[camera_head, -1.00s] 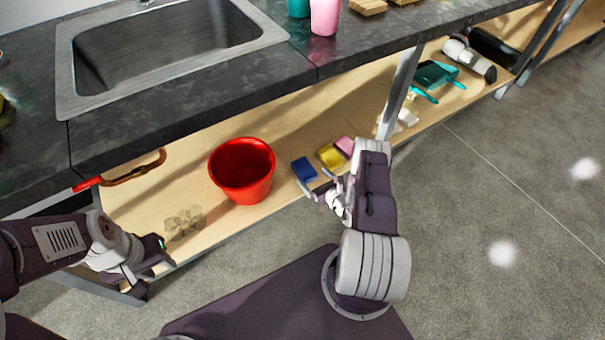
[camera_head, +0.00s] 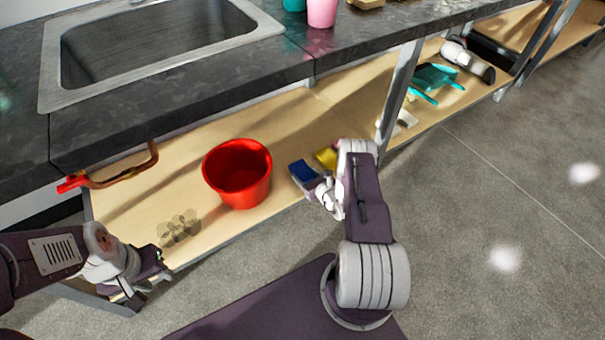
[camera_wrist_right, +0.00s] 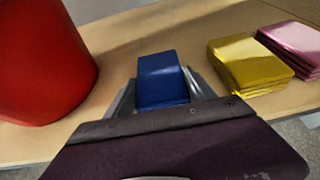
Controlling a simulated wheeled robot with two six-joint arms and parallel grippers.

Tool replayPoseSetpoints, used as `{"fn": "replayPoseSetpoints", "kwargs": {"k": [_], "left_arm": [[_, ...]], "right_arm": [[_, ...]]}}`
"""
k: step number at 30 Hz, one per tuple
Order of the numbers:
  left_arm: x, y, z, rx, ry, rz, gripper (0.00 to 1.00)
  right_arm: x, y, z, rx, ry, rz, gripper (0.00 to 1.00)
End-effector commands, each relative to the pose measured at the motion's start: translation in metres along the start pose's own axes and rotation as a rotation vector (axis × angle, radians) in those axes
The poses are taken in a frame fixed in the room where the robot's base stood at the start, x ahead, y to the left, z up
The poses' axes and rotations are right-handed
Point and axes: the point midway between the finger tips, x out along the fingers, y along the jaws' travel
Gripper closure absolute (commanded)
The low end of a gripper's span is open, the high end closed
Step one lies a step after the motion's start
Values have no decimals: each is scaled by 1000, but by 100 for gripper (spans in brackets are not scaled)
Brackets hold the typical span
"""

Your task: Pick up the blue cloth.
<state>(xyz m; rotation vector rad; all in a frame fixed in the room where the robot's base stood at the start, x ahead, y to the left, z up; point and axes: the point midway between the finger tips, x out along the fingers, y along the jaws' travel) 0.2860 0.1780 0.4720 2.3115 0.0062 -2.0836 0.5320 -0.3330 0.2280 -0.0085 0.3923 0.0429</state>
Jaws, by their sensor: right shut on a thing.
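The blue cloth (camera_head: 302,171) is a small folded block at the front of the wooden shelf, right of the red bucket. In the right wrist view the blue cloth (camera_wrist_right: 163,80) sits between the two fingers. My right gripper (camera_head: 310,182) is shut on it. I cannot tell whether the cloth is clear of the shelf. My left gripper (camera_head: 152,272) is low at the left, by the shelf's front edge and away from the cloth; its jaw opening is unclear.
The red bucket (camera_head: 247,192) stands left of the cloth. A yellow cloth stack (camera_wrist_right: 247,64) and pink cloths (camera_wrist_right: 293,46) lie to its right. The dark counter (camera_head: 200,98) overhangs the shelf (camera_head: 125,205), and a metal leg (camera_head: 398,95) stands to the right.

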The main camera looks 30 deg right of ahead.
Motion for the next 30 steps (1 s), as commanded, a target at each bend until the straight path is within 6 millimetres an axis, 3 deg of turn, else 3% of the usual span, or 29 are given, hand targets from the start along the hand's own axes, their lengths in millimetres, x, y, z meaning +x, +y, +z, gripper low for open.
{"fn": "replayPoseSetpoints", "kwargs": {"k": [8, 14, 24, 30], "left_arm": [[-8, 0, -1, 0, 0, 0, 64], [-38, 1, -4, 0, 0, 0, 64], [-86, 2, -9, 0, 0, 0, 64], [-99, 2, -10, 0, 0, 0, 64]], "right_arm": [[-4, 0, 9, 0, 0, 0, 76], [-18, 0, 44, -1, -1, 0, 76], [-103, -24, 58, 6, 2, -6, 76], [-137, -33, 60, 3, 1, -3, 76]]}}
